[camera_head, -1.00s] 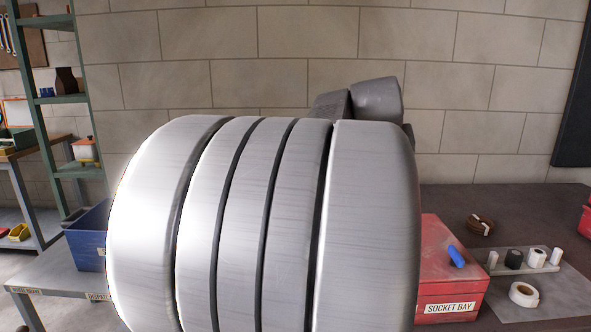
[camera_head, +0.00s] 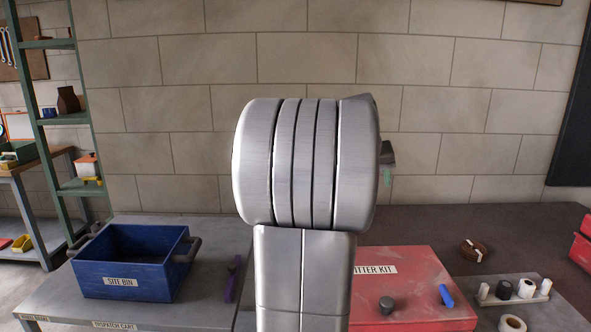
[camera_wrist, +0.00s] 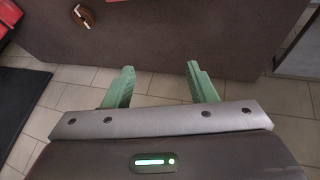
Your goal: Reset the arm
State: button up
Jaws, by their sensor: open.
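My gripper (camera_wrist: 158,86) shows in the wrist view with its two green fingers well apart and nothing between them. Beyond the fingers are the dark side of the bench and the tiled floor. In the head view my grey arm stands upright in the middle of the picture and hides the gripper almost wholly; only a small dark and green part shows at its right edge.
A blue site bin (camera_head: 128,262) stands on the grey dispatch cart (camera_head: 60,300) at left, with a purple tool (camera_head: 232,280) beside it. At right on the bench are a red fitter kit box (camera_head: 415,270), a blue piece (camera_head: 446,295), a brown coil (camera_head: 473,250) and a tape roll (camera_head: 512,323).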

jog(key=shift+w+r+g+p, duration=0.1)
jog(key=shift+w+g+p, duration=0.2)
jog(key=shift+w+p, duration=0.3)
